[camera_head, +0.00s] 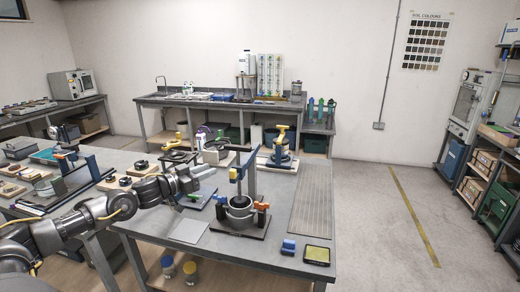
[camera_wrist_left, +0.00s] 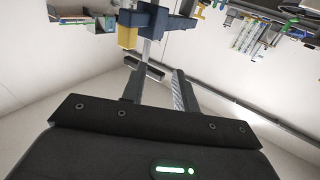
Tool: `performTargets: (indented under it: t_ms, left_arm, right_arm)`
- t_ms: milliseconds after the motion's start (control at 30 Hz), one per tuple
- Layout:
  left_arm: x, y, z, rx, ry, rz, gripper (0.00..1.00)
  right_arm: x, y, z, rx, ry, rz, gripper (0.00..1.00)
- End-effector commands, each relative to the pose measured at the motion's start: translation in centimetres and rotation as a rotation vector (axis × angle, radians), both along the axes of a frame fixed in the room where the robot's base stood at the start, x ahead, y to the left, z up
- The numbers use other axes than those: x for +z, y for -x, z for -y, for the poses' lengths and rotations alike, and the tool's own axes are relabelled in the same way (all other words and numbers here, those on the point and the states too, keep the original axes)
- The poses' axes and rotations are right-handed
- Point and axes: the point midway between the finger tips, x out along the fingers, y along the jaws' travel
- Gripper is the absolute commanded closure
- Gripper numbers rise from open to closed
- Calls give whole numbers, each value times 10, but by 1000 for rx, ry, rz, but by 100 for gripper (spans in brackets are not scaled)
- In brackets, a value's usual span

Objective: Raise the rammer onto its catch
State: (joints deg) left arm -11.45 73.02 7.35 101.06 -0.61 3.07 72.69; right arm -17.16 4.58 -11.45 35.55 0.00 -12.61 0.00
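The compaction stand, with its dark blue upright (camera_head: 252,180) and a round grey mould (camera_head: 240,203) on a dark base, stands on the near bench. A yellow block (camera_head: 233,175) sits high on it, above the mould; it seems to be part of the rammer. The catch cannot be told apart. My left gripper (camera_head: 203,170) is left of the stand, at about the yellow block's height and apart from it. In the left wrist view its two fingers (camera_wrist_left: 158,78) are apart with nothing between them. The yellow block (camera_wrist_left: 127,37) shows beyond them. My right gripper is not in view.
A second stand with a yellow top (camera_head: 281,150) is behind. Orange (camera_head: 262,206) and blue knobs flank the mould. A grey plate (camera_head: 189,231), a blue block (camera_head: 288,246) and a yellow-green tray (camera_head: 317,255) lie near the front. A ribbed mat (camera_head: 311,205) is clear at right.

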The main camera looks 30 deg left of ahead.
Motion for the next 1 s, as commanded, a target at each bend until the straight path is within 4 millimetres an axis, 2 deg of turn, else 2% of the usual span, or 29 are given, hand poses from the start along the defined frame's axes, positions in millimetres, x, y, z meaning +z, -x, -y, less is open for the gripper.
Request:
performTargets:
  t_ms: [33,133,567,767,1000]
  left_arm:
    - [13,-2,7,-22,-1,7,70]
    - [23,-5,17,-48,4,13,70]
    - [26,-22,21,-51,8,20,70]
    - [27,-42,26,-50,10,18,70]
    - [28,-74,34,-49,9,19,70]
  right_arm:
    - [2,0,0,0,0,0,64]
    - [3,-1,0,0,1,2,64]
    - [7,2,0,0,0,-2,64]
    - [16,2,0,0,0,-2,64]
    - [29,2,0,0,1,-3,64]
